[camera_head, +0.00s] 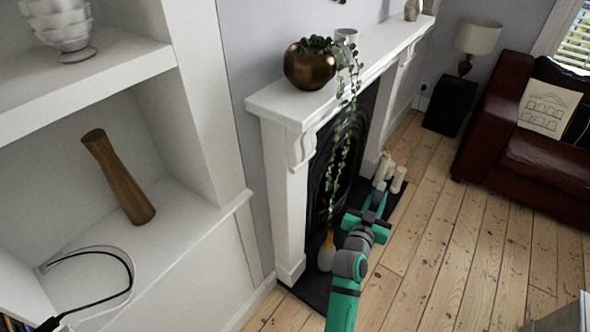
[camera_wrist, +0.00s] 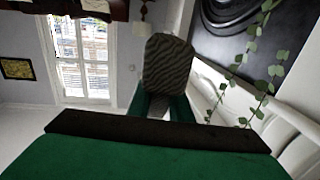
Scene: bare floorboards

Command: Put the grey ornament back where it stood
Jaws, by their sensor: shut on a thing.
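In the wrist view a dark grey, finely ribbed ornament (camera_wrist: 167,62) with a rounded outline sits between the green fingers of my gripper (camera_wrist: 165,108). The fingers are shut on its near end, and the thick wrist part hides the lower picture. In the head view my gripper (camera_head: 373,205) reaches out in front of the fireplace, above the dark hearth. The ornament is small there and hard to tell from the fingers.
The white mantelpiece (camera_head: 355,58) carries a bronze pot (camera_head: 309,68) with a trailing plant, a pale cup (camera_head: 346,37) and a silvery vase (camera_head: 412,10). Pale candles (camera_head: 398,179) and an orange-and-white vase (camera_head: 327,251) stand on the hearth. Shelves at left hold a wooden vase (camera_head: 120,178).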

